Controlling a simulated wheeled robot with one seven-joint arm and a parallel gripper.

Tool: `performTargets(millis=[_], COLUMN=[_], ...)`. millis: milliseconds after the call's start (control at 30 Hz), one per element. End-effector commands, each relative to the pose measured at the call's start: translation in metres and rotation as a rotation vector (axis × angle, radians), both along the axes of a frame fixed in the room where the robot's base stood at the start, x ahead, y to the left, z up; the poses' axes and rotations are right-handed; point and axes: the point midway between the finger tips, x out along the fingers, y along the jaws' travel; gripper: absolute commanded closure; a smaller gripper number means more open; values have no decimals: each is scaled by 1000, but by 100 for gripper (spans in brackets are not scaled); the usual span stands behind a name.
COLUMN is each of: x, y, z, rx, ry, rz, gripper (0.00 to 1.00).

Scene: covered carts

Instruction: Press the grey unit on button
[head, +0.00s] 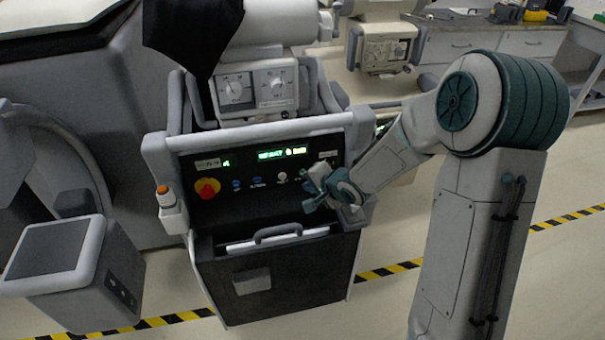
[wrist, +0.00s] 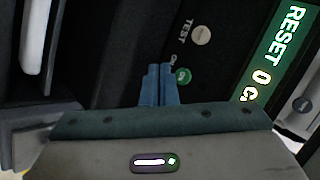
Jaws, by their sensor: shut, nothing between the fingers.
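The grey unit (head: 262,131) is a cart with a dark front panel, in the middle of the head view. In the wrist view a round green button (wrist: 183,75) with a partly covered label starting with "O" sits on the panel. My gripper (wrist: 159,72) is shut and empty, its fingertips just beside this button. I cannot tell whether they touch the panel or button.
A beige button (wrist: 201,35) labelled TEST is next to the green one. A lit green display (head: 282,153) is above the buttons. A red stop knob (head: 207,188) is at the panel's left. A handle (head: 278,231) projects below the panel.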

Motion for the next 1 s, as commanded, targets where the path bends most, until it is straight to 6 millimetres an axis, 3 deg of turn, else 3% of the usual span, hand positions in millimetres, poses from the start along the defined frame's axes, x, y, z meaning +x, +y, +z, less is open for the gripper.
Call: performTargets(millis=[300,1000], x=[18,18], y=[5,5], z=[1,1], rx=[0,-1], ry=[1,1], rz=[1,0], gripper=[100,100])
